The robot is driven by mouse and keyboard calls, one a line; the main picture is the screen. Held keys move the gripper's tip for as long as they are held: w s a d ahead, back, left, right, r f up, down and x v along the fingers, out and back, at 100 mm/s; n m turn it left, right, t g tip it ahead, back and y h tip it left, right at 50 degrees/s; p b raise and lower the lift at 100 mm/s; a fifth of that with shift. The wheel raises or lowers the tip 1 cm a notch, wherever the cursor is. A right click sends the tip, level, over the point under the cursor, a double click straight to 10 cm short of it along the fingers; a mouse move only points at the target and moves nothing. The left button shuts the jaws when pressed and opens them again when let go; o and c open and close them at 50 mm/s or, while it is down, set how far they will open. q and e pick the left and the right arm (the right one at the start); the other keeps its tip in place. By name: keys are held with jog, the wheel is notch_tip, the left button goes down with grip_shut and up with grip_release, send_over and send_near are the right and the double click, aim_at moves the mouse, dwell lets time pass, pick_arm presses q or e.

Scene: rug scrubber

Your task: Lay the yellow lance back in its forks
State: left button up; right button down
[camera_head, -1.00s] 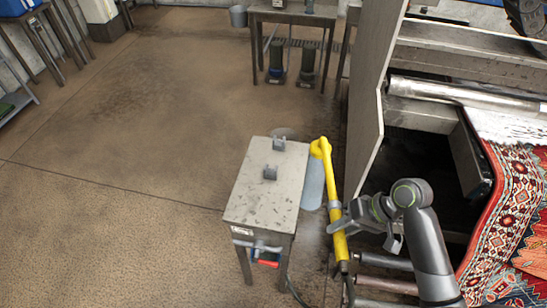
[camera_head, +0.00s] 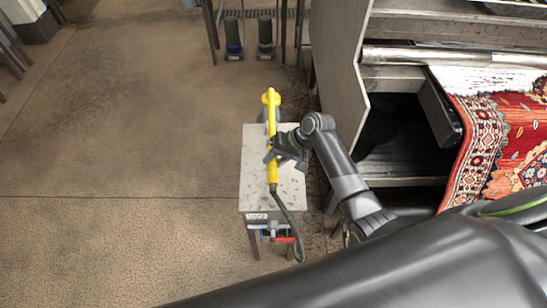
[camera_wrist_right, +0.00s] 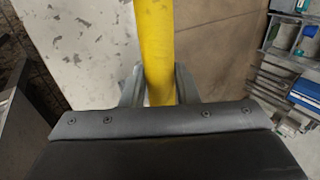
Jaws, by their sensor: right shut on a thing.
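The yellow lance (camera_head: 271,118) is over the small pale-topped table in the head view, running lengthwise with its bent head at the far end and a dark hose at the near end. My right gripper (camera_head: 273,153) is shut on the lance's shaft. In the right wrist view the lance (camera_wrist_right: 155,45) passes between the two fingers (camera_wrist_right: 160,88). The grey forks on the table are hidden under the lance and gripper. I cannot tell whether the lance touches them. My left gripper is not in view.
The small table (camera_head: 256,190) has bare top around the lance and a red-handled valve (camera_head: 285,239) at its near side. A tall panel (camera_head: 338,85) and a machine with a patterned rug (camera_head: 510,145) stand to the right. The floor on the left is clear.

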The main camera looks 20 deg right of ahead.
jog(key=shift+w+f+b, duration=0.1)
jog(key=shift+f+b, duration=1.55)
jog(key=shift+b, duration=0.2)
jog(key=shift+a+f+b, duration=0.1)
jog(key=shift+f+b, duration=1.05)
jog(key=shift+f, duration=1.05)
jog(key=c, duration=1.1)
grip_release()
jog(key=shift+o, duration=0.3)
jog(key=shift+f, duration=0.1)
jog(key=b+v, duration=0.1)
jog(key=v, duration=1.6)
jog(key=shift+r, duration=0.3)
jog(key=shift+s, duration=0.2)
